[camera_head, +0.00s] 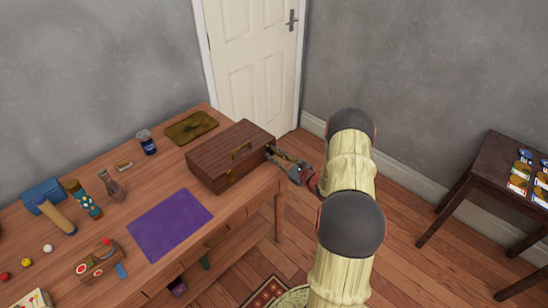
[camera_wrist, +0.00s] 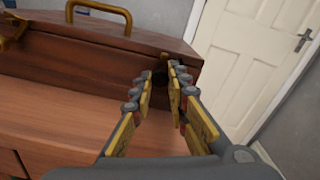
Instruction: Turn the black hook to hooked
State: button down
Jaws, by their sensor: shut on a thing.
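I cannot tell which way the hook is turned. A brass handle (camera_wrist: 103,8) sits on the box above and left of the fingers.
The wooden table (camera_head: 125,168) also bears a purple mat (camera_head: 170,222), a dark jar (camera_head: 147,142), a flat brown tray (camera_head: 191,127) and several small things at left. A white door (camera_head: 253,55) is behind. Floor right of the box is clear.

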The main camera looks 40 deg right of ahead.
jog(key=n+b, duration=0.3)
jog(key=n, duration=0.2)
jog(key=shift+f+n, duration=0.1)
jog(key=shift+n, duration=0.2)
jog(key=shift+n+b, duration=1.35)
jog(key=shift+n, duration=0.55)
jog(key=c, duration=1.7)
grip_release()
jog(key=shift+s, duration=0.1)
jog(key=s, duration=0.8)
jog(key=s+d, duration=0.1)
jog(key=s, duration=0.2)
jog(key=shift+s, duration=0.4)
